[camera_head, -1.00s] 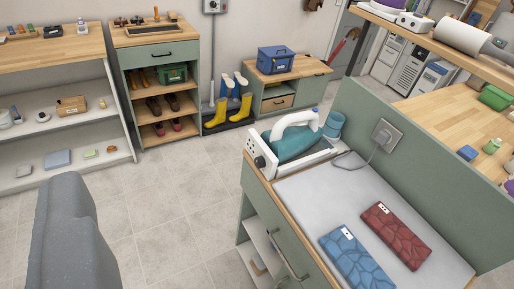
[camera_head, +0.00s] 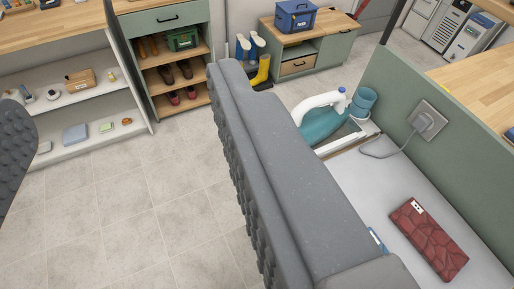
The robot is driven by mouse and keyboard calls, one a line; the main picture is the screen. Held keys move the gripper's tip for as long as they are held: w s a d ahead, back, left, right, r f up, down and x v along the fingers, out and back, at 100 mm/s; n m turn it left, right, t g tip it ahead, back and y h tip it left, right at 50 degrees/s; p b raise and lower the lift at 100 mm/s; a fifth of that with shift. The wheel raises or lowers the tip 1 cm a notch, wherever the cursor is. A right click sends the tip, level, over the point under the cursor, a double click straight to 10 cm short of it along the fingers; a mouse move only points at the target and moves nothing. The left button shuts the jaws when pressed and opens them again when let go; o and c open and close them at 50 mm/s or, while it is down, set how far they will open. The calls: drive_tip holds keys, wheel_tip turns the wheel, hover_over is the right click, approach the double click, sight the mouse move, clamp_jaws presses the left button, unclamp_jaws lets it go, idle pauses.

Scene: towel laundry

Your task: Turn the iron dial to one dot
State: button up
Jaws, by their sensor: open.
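The iron (camera_head: 322,124), teal with a white handle, rests in its white station (camera_head: 345,143) at the back left of the ironing counter. The station's front panel, where the dial sits, is hidden behind the right finger of my gripper (camera_head: 125,95). My gripper is open and empty. Its grey right finger crosses the middle of the view in front of the counter, and part of the left finger shows at the left edge. I cannot tell the dial's setting.
A red patterned towel (camera_head: 428,238) lies on the grey counter pad; only a sliver of the blue one (camera_head: 377,240) shows. The iron's cord runs to a wall socket (camera_head: 427,120) on the green partition. A teal cup (camera_head: 362,100) stands behind the iron. Tiled floor (camera_head: 140,210) is free at left.

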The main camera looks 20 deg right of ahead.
drive_tip(key=w+a+r+m+t+y+p, duration=0.1)
drive_tip(key=w+a+r+t, duration=0.15)
drive_tip(key=w, duration=0.75)
drive_tip(key=w+a+r+m+t+y+p, duration=0.1)
drive_tip(key=w+a+p, duration=0.15)
drive_tip(key=w, duration=0.85)
drive_tip(key=w+d+f+m+h+p, duration=0.1)
drive_tip(key=w+d+f+m+h, duration=0.1)
drive_tip(key=w+f+m+h, duration=0.8)
drive_tip(key=w+d+f+m+g+h+p, duration=0.1)
drive_tip(key=d+f+g+h, duration=0.15)
drive_tip(key=f, duration=0.75)
drive_tip(key=w+d+f+m+g+h+p, duration=0.1)
drive_tip(key=f+g+h, duration=0.25)
drive_tip(key=f, duration=0.75)
drive_tip(key=d+f+m+g+h+p, duration=0.15)
drive_tip(key=f+g, duration=0.25)
drive_tip(key=f, duration=0.6)
drive_tip(key=s+d+f+g+h, duration=0.2)
drive_tip(key=s+f+g, duration=0.5)
drive_tip(key=f, duration=0.4)
drive_tip(key=w+d+t+p, duration=0.1)
drive_tip(key=w+d, duration=0.1)
drive_tip(key=d, duration=1.1)
drive_tip(key=shift+r+m, duration=0.1)
drive_tip(key=shift+m, duration=0.15)
